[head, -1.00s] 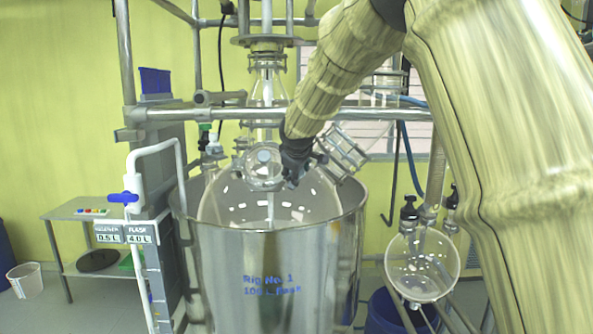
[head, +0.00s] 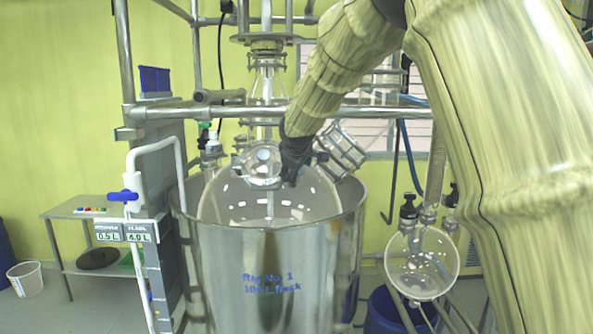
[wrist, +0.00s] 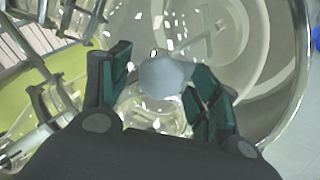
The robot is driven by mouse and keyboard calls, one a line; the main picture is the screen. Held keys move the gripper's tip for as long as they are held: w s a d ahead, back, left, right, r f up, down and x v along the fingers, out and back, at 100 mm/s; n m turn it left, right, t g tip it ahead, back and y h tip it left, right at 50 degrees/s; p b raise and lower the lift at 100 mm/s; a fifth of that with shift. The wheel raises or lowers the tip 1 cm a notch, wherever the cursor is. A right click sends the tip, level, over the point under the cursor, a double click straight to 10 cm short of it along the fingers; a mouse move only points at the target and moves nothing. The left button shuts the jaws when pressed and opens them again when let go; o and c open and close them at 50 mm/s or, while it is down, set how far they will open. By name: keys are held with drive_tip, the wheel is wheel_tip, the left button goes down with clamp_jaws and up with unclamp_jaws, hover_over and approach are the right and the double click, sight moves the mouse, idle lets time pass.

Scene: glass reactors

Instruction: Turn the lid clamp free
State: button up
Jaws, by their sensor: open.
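A pale grey rounded knob (wrist: 165,76), which appears to belong to the lid clamp, lies between my gripper's two green-padded fingers in the wrist view. My gripper (wrist: 158,64) is open around the knob. The right finger looks very close to it, and a gap shows on the left; I cannot tell whether they touch. In the head view, my gripper (head: 292,172) is just right of a round glass port (head: 261,164) on the large glass flask (head: 238,204). The clamp is too small to make out there.
The flask sits in a steel bath vessel (head: 284,270). A flanged glass port (head: 343,150) is close to the right of my gripper. A horizontal steel rail (head: 215,112) crosses behind. A round glass receiver (head: 422,264) hangs at the right.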

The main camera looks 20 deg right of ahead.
drive_tip(key=v, duration=1.2)
drive_tip(key=shift+d+f, duration=0.1)
